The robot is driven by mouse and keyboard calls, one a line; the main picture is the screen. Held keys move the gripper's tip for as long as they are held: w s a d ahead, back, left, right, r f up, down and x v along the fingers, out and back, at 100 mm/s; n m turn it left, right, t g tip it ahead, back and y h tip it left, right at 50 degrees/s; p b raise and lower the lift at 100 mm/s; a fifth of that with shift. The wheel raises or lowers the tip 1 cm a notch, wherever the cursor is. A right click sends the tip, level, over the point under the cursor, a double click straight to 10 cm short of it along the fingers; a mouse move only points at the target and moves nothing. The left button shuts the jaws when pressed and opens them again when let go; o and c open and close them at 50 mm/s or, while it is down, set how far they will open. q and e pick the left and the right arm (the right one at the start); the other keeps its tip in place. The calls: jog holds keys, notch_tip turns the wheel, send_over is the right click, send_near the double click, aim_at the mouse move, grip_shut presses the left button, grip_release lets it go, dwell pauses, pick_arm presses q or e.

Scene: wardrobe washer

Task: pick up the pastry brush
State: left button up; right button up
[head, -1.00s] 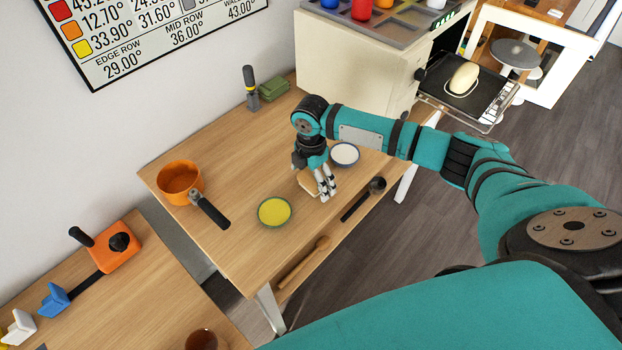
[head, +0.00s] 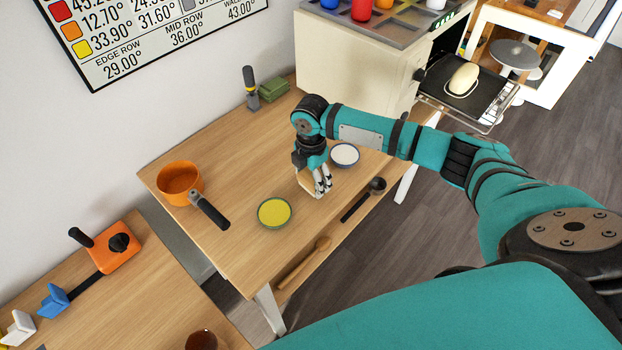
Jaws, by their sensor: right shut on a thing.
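My right gripper (head: 322,187) points down over the wooden table, between the yellow bowl and the white bowl. Its fingers are shut on a pale wood-coloured thing (head: 305,183), which seems to be the pastry brush. The fingers hide much of it, so its full shape and bristles cannot be made out. It is at or just above the tabletop; I cannot tell if it still touches. My left gripper is not in view.
Close around are a bowl with yellow contents (head: 274,213), a bowl with white contents (head: 344,155), a black ladle (head: 363,200) and a wooden spoon (head: 303,263) along the front edge. An orange pot (head: 180,184) stands left. The table's middle (head: 235,165) is clear.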

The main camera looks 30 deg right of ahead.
notch_tip(320, 180, up, 3)
jog(key=shift+w+f+b, duration=0.1)
jog(key=shift+b, duration=0.6)
jog(key=s+a+b, duration=0.1)
jog(key=s+a, duration=0.1)
jog(key=s, duration=0.3)
jog(key=s+a+r, duration=0.1)
jog(key=s+a, duration=0.1)
jog(key=s, duration=0.2)
jog(key=s+a+r+b, duration=0.1)
jog(key=s+a, duration=0.2)
jog(key=s, duration=0.2)
jog(key=shift+s+b, duration=0.3)
jog(key=o, duration=0.4)
jog(key=shift+c, duration=1.4)
